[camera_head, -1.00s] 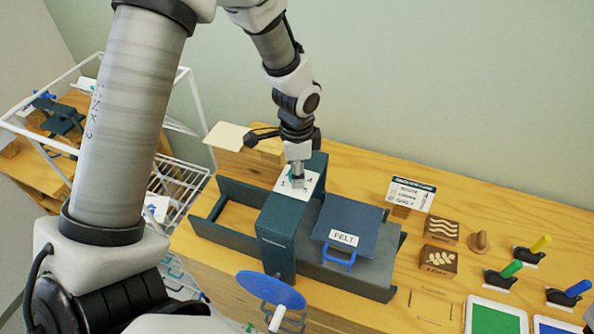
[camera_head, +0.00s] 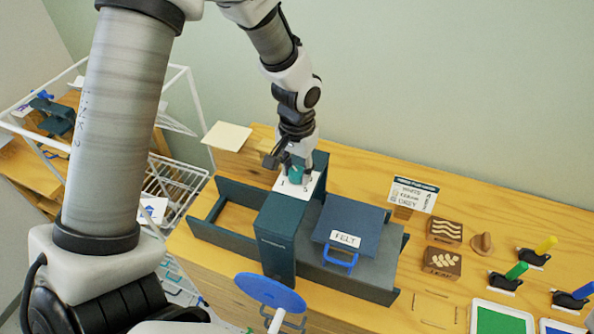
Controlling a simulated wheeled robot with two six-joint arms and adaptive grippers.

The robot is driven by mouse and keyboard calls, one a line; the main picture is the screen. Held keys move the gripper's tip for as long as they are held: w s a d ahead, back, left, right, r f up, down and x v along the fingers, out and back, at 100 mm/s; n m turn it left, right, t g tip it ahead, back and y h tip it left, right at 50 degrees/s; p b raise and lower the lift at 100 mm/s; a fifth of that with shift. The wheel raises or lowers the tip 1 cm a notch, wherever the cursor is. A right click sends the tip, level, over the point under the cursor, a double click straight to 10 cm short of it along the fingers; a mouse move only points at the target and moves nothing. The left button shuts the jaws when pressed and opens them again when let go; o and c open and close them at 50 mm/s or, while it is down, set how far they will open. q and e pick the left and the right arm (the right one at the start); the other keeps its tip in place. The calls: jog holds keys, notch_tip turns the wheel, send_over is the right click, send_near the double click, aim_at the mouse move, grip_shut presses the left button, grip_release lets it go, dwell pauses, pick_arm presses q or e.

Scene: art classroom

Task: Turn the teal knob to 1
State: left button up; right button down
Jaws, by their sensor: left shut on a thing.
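The teal knob (camera_head: 296,174) stands on the white numbered dial plate (camera_head: 290,187) on top of the dark teal press housing (camera_head: 276,232). My left gripper (camera_head: 296,169) comes down from above and is shut on the knob. The gripper and knob hide part of the dial, and I cannot read the number the knob points to. My right gripper is not in view.
A blue board labelled FELT (camera_head: 345,240) lies on the press bed at right. A blue handwheel (camera_head: 270,291) juts out in front. A sign (camera_head: 412,195), stamp blocks (camera_head: 444,230) and coloured-handled tools stand further right. A white wire rack (camera_head: 170,185) is at left.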

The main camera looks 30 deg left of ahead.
aim_at(297, 171)
pick_arm(q)
jog(key=n+b, duration=0.2)
jog(key=n, duration=0.5)
jog(key=shift+w, duration=0.1)
jog(key=n+b, duration=0.1)
jog(key=n, duration=0.5)
jog(key=shift+r+b, duration=0.1)
jog(key=shift+b, duration=0.3)
jog(key=shift+n, duration=0.3)
jog(key=o, duration=1.1)
jog(key=shift+o, duration=0.2)
notch_tip(297, 171, up, 12)
